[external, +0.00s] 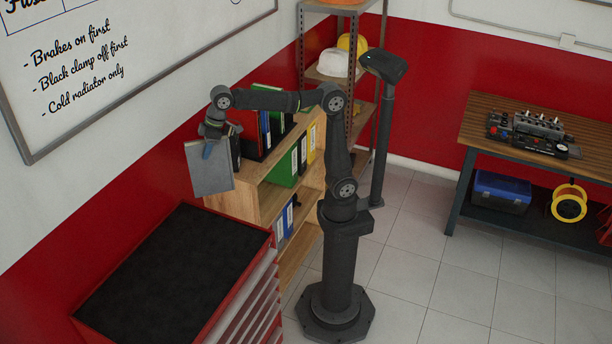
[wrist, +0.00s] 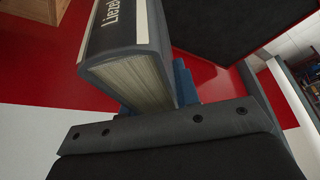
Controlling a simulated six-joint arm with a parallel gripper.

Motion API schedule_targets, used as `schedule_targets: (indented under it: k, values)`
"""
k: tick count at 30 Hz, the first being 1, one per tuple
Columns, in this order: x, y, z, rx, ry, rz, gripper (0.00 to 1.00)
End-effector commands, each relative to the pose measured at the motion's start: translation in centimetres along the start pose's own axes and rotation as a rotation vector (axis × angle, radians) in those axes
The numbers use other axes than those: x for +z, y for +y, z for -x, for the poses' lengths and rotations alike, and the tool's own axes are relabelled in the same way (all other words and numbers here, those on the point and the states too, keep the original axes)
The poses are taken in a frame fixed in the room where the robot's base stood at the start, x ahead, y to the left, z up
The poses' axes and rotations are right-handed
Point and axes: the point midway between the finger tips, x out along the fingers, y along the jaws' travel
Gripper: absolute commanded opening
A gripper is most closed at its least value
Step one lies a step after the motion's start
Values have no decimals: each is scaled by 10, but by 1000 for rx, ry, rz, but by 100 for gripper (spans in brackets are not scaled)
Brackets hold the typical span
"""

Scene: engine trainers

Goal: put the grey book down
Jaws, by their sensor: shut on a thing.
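The grey book (external: 210,170) hangs from my gripper (external: 210,146) in the external view, left of the wooden bookcase and above the far end of the red tool cabinet. My gripper is shut on the book near its upper edge. In the wrist view the book (wrist: 125,45) shows its dark grey spine with white lettering and its pale page edges. A blue fingertip of my gripper (wrist: 182,85) lies against the right side of the book.
The red tool cabinet (external: 248,268) has a clear black top. The wooden bookcase (external: 270,200) holds red, green, yellow and blue binders, with a dark book (external: 234,150) at its near top end. The whiteboard wall (external: 150,60) is close on the left.

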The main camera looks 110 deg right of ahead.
Motion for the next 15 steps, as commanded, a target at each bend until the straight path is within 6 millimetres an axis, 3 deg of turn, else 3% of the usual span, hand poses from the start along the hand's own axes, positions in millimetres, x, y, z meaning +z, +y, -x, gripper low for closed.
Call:
schedule_targets:
  k: [1,8,15]
  values:
    - [2,-8,-4,-8,1,19,0]
    - [-22,-17,-12,-36,-6,86,0]
    - [-54,-34,-27,-86,-16,207,0]
